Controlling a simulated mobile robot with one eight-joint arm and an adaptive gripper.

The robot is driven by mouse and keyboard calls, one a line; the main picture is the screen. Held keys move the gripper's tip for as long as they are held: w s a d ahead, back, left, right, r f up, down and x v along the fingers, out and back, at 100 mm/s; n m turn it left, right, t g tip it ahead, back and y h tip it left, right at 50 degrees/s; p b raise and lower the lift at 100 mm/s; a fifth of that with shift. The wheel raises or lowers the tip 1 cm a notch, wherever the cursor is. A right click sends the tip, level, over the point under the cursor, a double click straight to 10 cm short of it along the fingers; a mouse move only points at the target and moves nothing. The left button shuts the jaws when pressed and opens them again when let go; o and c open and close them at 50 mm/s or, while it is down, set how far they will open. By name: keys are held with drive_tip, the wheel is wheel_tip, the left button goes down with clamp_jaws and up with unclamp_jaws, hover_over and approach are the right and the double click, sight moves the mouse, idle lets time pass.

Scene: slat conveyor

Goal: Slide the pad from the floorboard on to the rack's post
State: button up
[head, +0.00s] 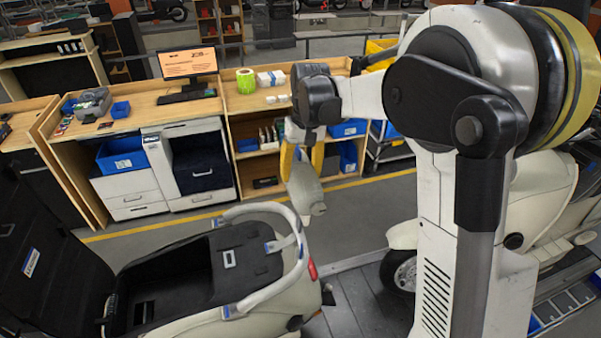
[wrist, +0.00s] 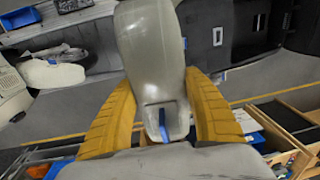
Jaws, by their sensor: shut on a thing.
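My gripper (head: 302,168) is shut on a grey-beige pad (head: 306,194). The pad hangs below the yellow fingers in the head view, above the floor and clear of the scooter. In the wrist view, the pad (wrist: 152,45) lies between the two fingers (wrist: 158,80), with a slot and a blue strip near its held end. The rack (head: 298,256) is a light grey curved tube around the back of the open scooter's dark seat well, just below and left of the pad. I cannot clearly make out its post. The floorboard cannot be made out with certainty.
The raised black seat (head: 35,250) stands at the left. A second cream scooter (head: 405,236) is at the right behind my arm. A wooden workbench (head: 240,104) with a monitor and bins runs along the back. Bare floor lies between bench and scooters.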

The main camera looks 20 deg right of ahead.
drive_tip(key=shift+a+f+b, duration=0.15)
drive_tip(key=shift+f+b, duration=0.95)
drive_tip(key=shift+f, duration=0.25)
drive_tip(key=shift+f, duration=0.2)
drive_tip(key=shift+a+f+b, duration=0.1)
drive_tip(key=shift+f+b, duration=1)
drive_tip(key=shift+b, duration=0.15)
drive_tip(key=shift+f, duration=0.35)
drive_tip(key=shift+a+f+b, duration=0.15)
drive_tip(key=shift+f+b, duration=1.1)
drive_tip(key=shift+b, duration=0.15)
drive_tip(key=o, duration=1.5)
